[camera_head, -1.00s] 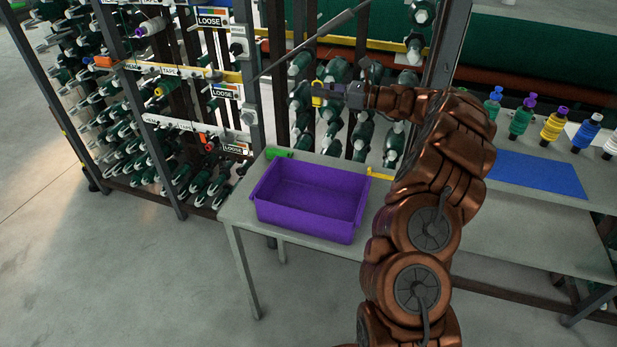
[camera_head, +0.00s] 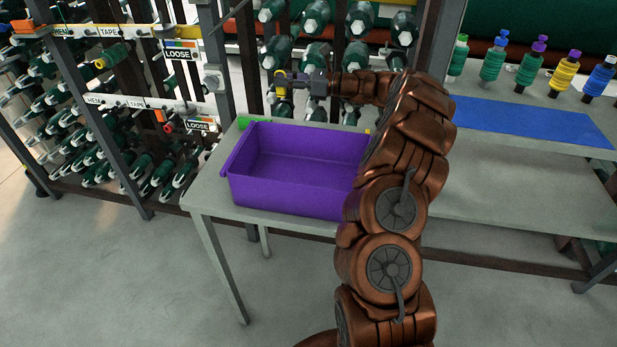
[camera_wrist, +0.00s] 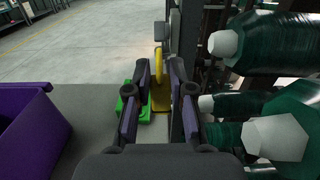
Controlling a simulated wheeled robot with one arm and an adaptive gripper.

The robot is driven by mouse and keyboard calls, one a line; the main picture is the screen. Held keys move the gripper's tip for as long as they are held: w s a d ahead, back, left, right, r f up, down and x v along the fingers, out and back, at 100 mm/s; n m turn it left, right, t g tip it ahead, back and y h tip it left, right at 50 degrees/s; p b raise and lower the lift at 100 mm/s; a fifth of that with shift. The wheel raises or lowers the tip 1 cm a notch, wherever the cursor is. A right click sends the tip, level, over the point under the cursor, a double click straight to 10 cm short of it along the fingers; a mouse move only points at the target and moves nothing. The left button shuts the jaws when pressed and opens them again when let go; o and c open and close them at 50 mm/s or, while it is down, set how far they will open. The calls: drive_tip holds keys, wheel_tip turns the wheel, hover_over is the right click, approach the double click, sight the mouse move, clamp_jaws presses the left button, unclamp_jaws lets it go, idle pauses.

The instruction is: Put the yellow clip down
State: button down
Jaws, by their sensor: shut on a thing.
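The yellow clip (camera_head: 281,84) is held at the tip of my gripper (camera_head: 290,80), above the far side of the table (camera_head: 211,190). In the wrist view the yellow clip (camera_wrist: 160,97) shows between and beyond the two fingers of my gripper (camera_wrist: 160,72), which are shut on it. A green clip-like piece (camera_head: 245,121) lies at the table's far left corner. It also shows in the wrist view (camera_wrist: 128,103), just left of the yellow clip. I cannot tell whether the yellow clip touches anything below it.
A purple bin (camera_head: 285,194) stands on the table, nearer than my gripper. Racks of green thread cones (camera_head: 315,52) rise close behind, and the cones (camera_wrist: 275,55) crowd the right of the wrist view.

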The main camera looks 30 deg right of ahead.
wheel_tip(320, 180, down, 3)
drive_tip(key=shift+s+r+b, duration=0.1)
drive_tip(key=shift+b, duration=0.75)
drive_tip(key=s+d, duration=0.1)
drive_tip(key=s, duration=0.3)
drive_tip(key=s+d+f+b, duration=0.1)
drive_tip(key=s+d, duration=0.1)
drive_tip(key=s, duration=0.3)
drive_tip(key=s+d, duration=0.2)
drive_tip(key=s, duration=0.3)
drive_tip(key=shift+s+d+f+b, duration=0.1)
drive_tip(key=shift+s+f+b, duration=0.15)
drive_tip(key=shift+b, duration=0.1)
drive_tip(key=shift+s+f+b, duration=0.15)
drive_tip(key=shift+f+b, duration=0.2)
drive_tip(key=shift+f, duration=1.35)
drive_tip(key=shift+f, duration=0.1)
drive_tip(key=c, duration=1)
unclamp_jaws()
drive_tip(key=p+v, duration=0.1)
drive_tip(key=v, duration=1.1)
